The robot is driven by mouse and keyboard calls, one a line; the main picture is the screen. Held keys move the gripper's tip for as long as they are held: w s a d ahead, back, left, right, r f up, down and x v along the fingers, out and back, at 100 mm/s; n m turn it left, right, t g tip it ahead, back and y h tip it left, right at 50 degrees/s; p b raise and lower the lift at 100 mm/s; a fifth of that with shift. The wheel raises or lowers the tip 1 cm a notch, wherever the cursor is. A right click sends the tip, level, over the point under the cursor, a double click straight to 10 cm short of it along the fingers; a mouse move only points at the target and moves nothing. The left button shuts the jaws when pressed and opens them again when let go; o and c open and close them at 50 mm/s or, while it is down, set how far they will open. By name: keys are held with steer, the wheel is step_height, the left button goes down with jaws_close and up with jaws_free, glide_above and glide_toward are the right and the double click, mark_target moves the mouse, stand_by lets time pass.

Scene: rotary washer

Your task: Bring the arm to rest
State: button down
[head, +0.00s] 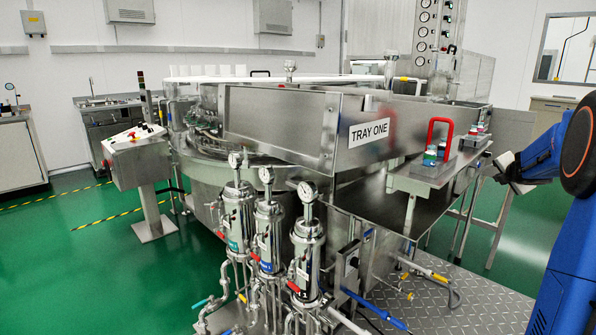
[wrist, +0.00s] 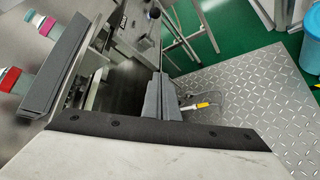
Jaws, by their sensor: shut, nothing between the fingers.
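My gripper (wrist: 160,92) is shut and empty in the wrist view, with its grey fingers together over the gap beside the machine. In the head view my gripper (head: 506,172) is at the right, just off the right end of the machine and clear of the small metal tray (head: 418,182). My blue arm reaches in from the right edge. The tray holds several small vials with coloured caps and a red handle (head: 437,134). Vials with pink and teal parts (wrist: 8,80) also show at the left of the wrist view.
The steel washer (head: 290,120) with a TRAY ONE label (head: 369,133) fills the middle. Filter housings with gauges (head: 268,235) stand in front. A control box on a post (head: 137,160) is at the left. Diamond-plate flooring (wrist: 240,100) lies below my gripper; green floor is open at the left.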

steer(key=s+a+r+m+g+h, duration=0.1)
steer(key=s+a+r+m, duration=0.2)
steer(key=s+a+m, duration=0.5)
steer(key=s+a+r+m+g+h, duration=0.1)
steer(key=s+a+r+m, duration=0.2)
steer(key=s+a, duration=0.55)
steer(key=s+a+f+m+g+y, duration=0.1)
steer(key=s+a+f+m+y, duration=0.1)
steer(key=s+a+f, duration=0.4)
steer(key=s+a+f+m+g+y, duration=0.2)
steer(key=s+a+f, duration=0.4)
steer(key=s+a, duration=0.8)
steer(key=s+a+f+m+g+y, duration=0.1)
steer(key=s+a+f+m+y, duration=0.2)
steer(key=s+a, duration=0.7)
step_height(320, 180, down, 3)
steer(key=m, duration=0.2)
steer(key=shift+f+m+g, duration=0.15)
steer(key=shift+m+g, duration=0.25)
